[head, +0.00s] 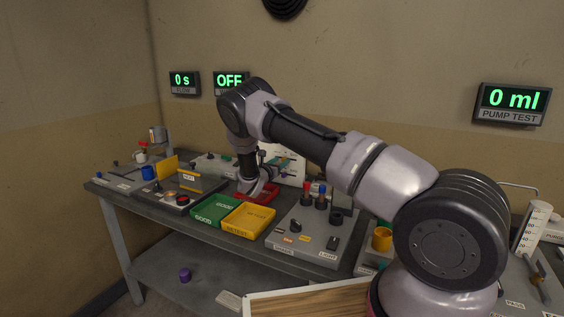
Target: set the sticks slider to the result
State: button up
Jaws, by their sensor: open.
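My arm reaches across the bench and my gripper (257,189) points down at a red tray (270,193) towards the back of the bench. The fingers are small here, and I see nothing held between them. I cannot make out a slider marked for sticks; labels on the panels are mostly too small to read. A grey panel (307,231) with dark knobs and red and blue pegs stands right of the trays. A white sheet (292,168) behind the gripper is partly hidden by my arm.
A green tray (214,209) and a yellow tray (248,219) lie in front of the gripper. Wall displays read "0 s" (184,82), "OFF" (230,82) and "0 ml" (513,101). A purple object (185,274) sits on the lower shelf. A wooden board (305,301) lies at the front.

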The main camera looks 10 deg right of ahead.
jog(key=shift+x, duration=0.85)
grip_shut()
dwell(0.8)
